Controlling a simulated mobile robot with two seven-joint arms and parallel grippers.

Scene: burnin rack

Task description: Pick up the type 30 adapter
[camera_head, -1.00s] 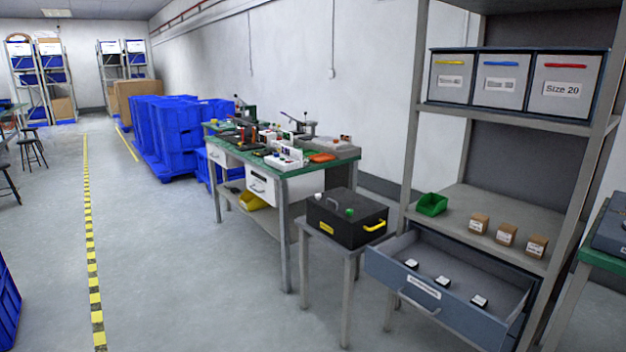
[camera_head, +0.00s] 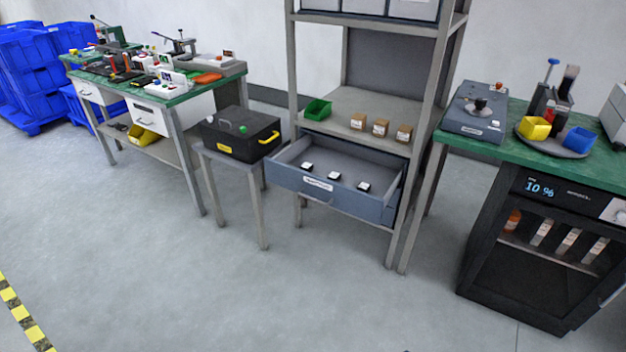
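An open grey-blue drawer (camera_head: 345,197) at the bottom of the shelf rack holds three small dark adapters with white labels: a left one (camera_head: 308,167), a middle one (camera_head: 334,175) and a right one (camera_head: 364,186). Three small brown boxes with white labels, a left one (camera_head: 358,121), a middle one (camera_head: 380,127) and a right one (camera_head: 404,133), stand in a row on the shelf above. The labels are too small to read, so I cannot tell which is type 30. Neither of my grippers is in view.
A black case (camera_head: 240,134) with a yellow handle stands on a small table left of the drawer. A green bin (camera_head: 318,109) is on the shelf. A green-topped bench (camera_head: 510,152) with a dark cabinet (camera_head: 545,245) stands at the right. The floor (camera_head: 250,300) in front is clear.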

